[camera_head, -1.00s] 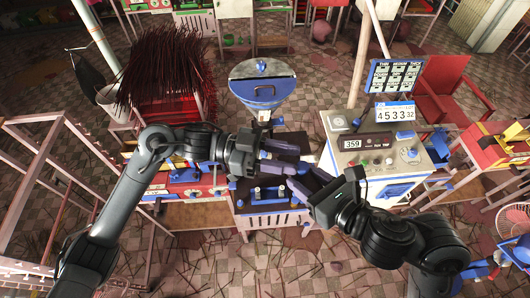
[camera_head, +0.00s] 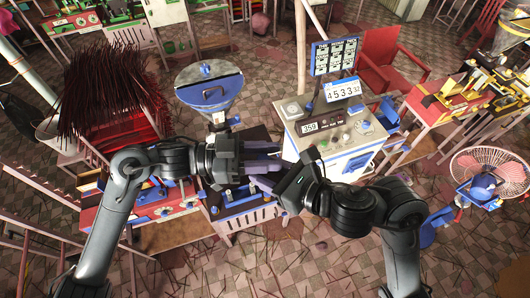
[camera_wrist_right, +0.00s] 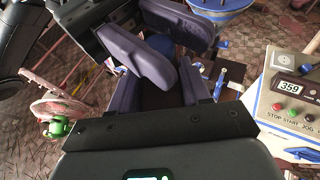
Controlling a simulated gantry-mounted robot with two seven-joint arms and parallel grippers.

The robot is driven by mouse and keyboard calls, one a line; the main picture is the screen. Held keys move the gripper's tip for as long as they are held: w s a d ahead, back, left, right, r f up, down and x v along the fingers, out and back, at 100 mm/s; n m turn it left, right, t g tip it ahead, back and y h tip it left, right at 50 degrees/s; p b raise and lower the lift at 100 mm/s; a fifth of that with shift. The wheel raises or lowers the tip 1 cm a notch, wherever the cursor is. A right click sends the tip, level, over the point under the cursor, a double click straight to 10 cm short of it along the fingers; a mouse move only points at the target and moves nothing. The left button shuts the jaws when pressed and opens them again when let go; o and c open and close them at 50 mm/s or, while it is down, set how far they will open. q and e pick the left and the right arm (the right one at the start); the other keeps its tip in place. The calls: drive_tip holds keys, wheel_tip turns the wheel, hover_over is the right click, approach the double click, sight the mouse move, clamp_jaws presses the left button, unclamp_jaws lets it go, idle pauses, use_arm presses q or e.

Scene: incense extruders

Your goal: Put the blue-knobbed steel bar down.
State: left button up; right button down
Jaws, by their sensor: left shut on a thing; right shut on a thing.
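My left gripper (camera_head: 276,157) reaches in from the left with its purple fingers pointing right. My right gripper (camera_head: 264,181) comes from the right, its fingers pointing left and crossing close to the left fingers. Both are closed in front of the extruder bench. The blue-knobbed steel bar is mostly hidden between the fingers, and I cannot make out its outline. In the right wrist view, the left gripper's purple fingers (camera_wrist_right: 150,50) lie across the right gripper's fingers (camera_wrist_right: 160,85).
A blue-topped extruder bench (camera_head: 240,195) stands below the grippers, with a blue hopper (camera_head: 208,88) behind it. A control cabinet (camera_head: 345,165) with a 359 display is at right. A pink fan (camera_head: 490,170) stands farther right. Dark red sticks (camera_head: 110,90) bunch at left.

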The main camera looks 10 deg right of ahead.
use_arm(q)
drive_tip(key=shift+w+a+t, duration=0.2)
drive_tip(key=shift+w+t, duration=0.1)
drive_tip(key=shift+w, duration=0.2)
clamp_jaws()
use_arm(e)
drive_tip(key=shift+s+a+r, duration=0.15)
drive_tip(key=shift+s+a, duration=0.1)
use_arm(q)
drive_tip(key=shift+r, duration=0.1)
use_arm(e)
drive_tip(key=c, duration=0.8)
unclamp_jaws()
use_arm(q)
drive_tip(key=shift+s, duration=0.15)
use_arm(e)
drive_tip(key=o, duration=0.4)
drive_tip(key=shift+c, duration=0.2)
use_arm(q)
drive_tip(key=shift+d, duration=0.1)
use_arm(e)
drive_tip(key=shift+w+d, duration=0.1)
drive_tip(key=shift+d, duration=0.05)
